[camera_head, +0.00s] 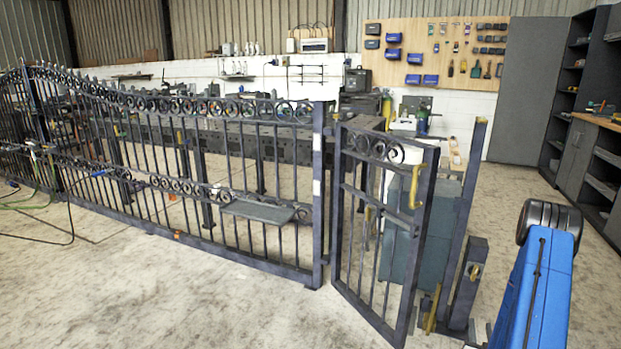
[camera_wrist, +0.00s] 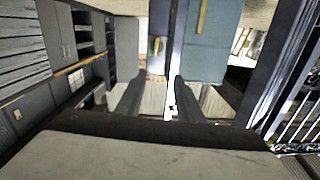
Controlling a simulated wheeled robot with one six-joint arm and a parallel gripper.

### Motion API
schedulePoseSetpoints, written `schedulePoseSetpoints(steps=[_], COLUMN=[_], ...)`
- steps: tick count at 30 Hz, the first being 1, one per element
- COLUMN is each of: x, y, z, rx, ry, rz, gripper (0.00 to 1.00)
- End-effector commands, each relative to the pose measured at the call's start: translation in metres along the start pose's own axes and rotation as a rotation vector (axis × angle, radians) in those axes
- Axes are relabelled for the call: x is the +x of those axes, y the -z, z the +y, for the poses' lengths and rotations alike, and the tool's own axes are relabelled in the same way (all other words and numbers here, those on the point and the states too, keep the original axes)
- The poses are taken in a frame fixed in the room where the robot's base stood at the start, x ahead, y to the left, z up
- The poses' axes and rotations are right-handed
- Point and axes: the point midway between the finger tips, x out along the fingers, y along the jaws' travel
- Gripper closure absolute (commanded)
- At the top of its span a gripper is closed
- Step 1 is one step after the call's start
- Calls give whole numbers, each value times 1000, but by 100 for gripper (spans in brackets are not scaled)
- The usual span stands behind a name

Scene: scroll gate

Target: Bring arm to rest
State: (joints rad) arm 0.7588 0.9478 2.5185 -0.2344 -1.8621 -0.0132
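The small dark metal gate leaf (camera_head: 358,229) with scrolls along its top stands in the right half of the head view. It looks ajar, its free edge swung toward me and apart from the tall post (camera_head: 463,225). A yellow handle (camera_head: 416,187) is on its free side. A short post (camera_head: 467,283) beside the tall one bears a yellow latch part. My blue arm (camera_head: 540,285) is at the lower right, apart from the leaf. In the wrist view my gripper (camera_wrist: 155,95) has its two dark fingers apart with nothing seen held between them.
The long fixed scroll fence (camera_head: 215,205) runs off to the left. A grey cabinet (camera_head: 525,90) and dark shelves (camera_head: 575,95) stand at the back right. A tool board (camera_head: 433,55) hangs on the rear wall. Cables lie at the left. The front floor is clear.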

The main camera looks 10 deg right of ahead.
Motion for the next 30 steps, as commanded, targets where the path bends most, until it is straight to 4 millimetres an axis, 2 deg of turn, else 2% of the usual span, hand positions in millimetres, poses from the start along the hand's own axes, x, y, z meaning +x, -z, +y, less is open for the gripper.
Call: schedulePoseSetpoints(steps=[14,22,30], x=[23,33,27], y=[32,72,113], z=[-37,-80,-123], rx=[-38,-82,-125], ry=[53,102,144], rz=[-93,-204,-317], gripper=[66,66,66])
